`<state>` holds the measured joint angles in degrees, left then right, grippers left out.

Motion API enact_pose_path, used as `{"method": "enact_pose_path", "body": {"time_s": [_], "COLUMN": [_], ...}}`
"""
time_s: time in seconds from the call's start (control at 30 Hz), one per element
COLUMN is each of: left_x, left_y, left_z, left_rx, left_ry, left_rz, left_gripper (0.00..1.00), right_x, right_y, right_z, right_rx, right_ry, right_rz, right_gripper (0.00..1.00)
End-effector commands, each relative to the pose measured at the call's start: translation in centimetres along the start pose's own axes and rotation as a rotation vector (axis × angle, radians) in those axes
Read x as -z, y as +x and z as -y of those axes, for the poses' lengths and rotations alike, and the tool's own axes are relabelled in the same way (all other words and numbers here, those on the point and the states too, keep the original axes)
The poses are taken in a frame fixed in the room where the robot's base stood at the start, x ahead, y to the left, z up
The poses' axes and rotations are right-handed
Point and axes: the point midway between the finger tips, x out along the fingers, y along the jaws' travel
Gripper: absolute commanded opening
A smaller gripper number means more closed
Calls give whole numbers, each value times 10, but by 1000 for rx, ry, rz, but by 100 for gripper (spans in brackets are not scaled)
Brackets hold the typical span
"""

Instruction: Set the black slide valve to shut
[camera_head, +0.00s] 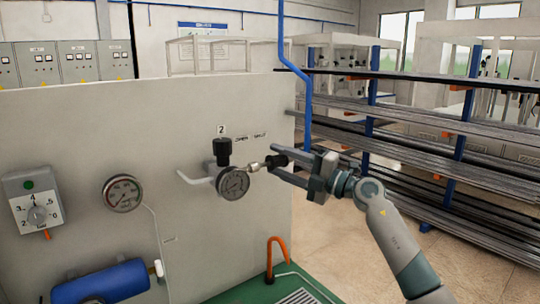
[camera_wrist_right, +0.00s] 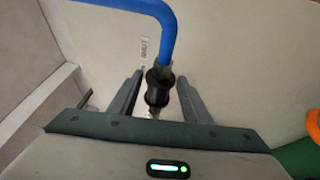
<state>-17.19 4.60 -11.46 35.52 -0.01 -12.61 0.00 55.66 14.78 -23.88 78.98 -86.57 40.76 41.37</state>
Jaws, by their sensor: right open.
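The black slide valve (camera_head: 277,161) sits on the line between the round gauge (camera_head: 233,183) and the blue hose (camera_head: 306,110), by the panel's right edge. In the right wrist view it is a black spool-shaped sleeve (camera_wrist_right: 158,86) with metal at both ends. Small OPEN and SHUT labels (camera_head: 250,136) are printed on the panel above it. My right gripper (camera_head: 281,165) is open, with one finger on each side of the sleeve; the wrist view shows gaps on both sides (camera_wrist_right: 159,78). My left gripper is out of view.
A black knob (camera_head: 222,150) under a "2" tag stands just left of the valve. A second gauge (camera_head: 122,192), a grey dial box (camera_head: 34,200) and a blue cylinder (camera_head: 102,283) are further left. An orange hook (camera_head: 274,255) rises below. A rack of bars (camera_head: 400,150) stands behind my right arm.

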Motion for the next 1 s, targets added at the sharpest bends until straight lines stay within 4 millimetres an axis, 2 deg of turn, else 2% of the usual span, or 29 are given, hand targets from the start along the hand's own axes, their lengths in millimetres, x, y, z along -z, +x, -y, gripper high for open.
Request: {"method": "enact_pose_path", "body": {"time_s": [0.2, 0.4, 0.6, 0.8, 1.0], "left_x": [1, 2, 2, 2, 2], "left_y": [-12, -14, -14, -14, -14], "left_z": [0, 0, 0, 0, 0], "left_rx": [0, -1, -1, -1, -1], "left_ry": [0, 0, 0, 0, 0], "left_rz": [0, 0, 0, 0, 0], "left_gripper": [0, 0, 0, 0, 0], "right_x": [-1, -2, -2, -2, -2], "right_y": [-46, -86, -117, -132, -134], "right_z": [-1, 1, 2, 1, 0], "right_rx": [2, 2, 2, 0, 0], "right_ry": [-1, -2, 0, 0, 0], "right_rz": [2, 4, 3, 3, 2], "right_gripper": [44, 44, 44, 44, 44]}}
